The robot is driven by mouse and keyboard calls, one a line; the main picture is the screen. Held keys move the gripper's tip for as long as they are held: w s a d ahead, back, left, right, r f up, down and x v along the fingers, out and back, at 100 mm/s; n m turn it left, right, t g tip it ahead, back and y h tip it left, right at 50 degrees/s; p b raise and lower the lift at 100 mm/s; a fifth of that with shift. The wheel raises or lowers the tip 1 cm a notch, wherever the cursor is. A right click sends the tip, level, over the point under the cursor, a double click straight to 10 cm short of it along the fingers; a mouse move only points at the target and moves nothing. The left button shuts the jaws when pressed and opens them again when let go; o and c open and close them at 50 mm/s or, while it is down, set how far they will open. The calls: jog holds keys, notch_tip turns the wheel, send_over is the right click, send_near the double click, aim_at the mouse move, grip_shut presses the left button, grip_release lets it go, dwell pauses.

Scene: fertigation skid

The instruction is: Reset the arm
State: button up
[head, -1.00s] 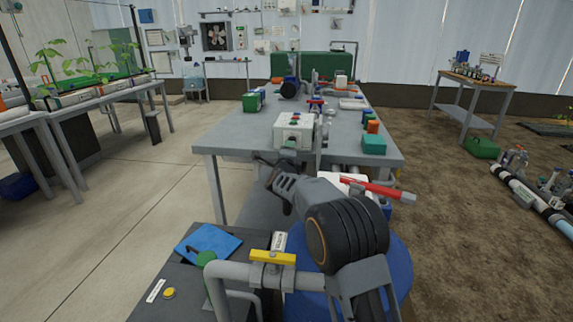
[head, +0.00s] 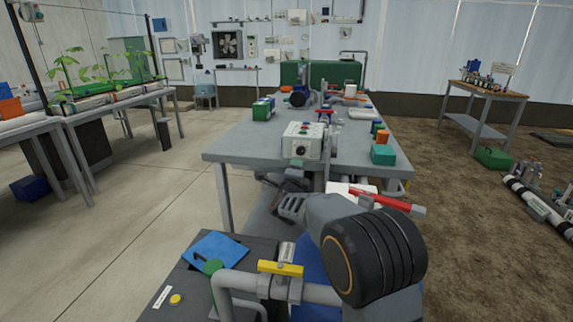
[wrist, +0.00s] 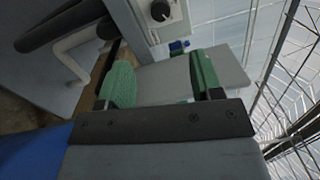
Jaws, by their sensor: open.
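My gripper shows in the wrist view (wrist: 162,82) with its two green fingers spread apart. No object shows held between them. Beyond the fingers in that view lies a grey flat surface, with a grey box with a black knob (wrist: 160,12) above. In the head view my arm's dark ribbed joint (head: 375,257) is at the lower right, in front of the near end of the long grey table. The gripper's fingers cannot be made out in the head view.
A grey pipe with a yellow valve handle (head: 280,268) stands close, left of my arm. The grey table (head: 245,148) carries a control box (head: 303,140) and a teal box (head: 383,154). A red-handled part (head: 390,201) lies just behind my arm. Open floor lies left (head: 130,220).

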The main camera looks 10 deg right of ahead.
jog(key=s+r+n+g+y+p, duration=0.55)
jog(key=s+r+n+p, duration=0.7)
jog(key=r+p, duration=0.25)
jog(key=s+d+r+n+g+p, duration=0.2)
jog(key=s+n+g+p, duration=0.2)
jog(key=s+p, duration=0.3)
jog(key=s+d+r+n+g+p, duration=0.2)
jog(key=s+n+p, duration=0.4)
jog(key=s, duration=1.2)
jog(key=shift+s+d+r+g+p, duration=0.15)
jog(key=shift+r+g+p, duration=0.3)
jog(key=shift+g, duration=0.8)
jog(key=shift+h, duration=0.25)
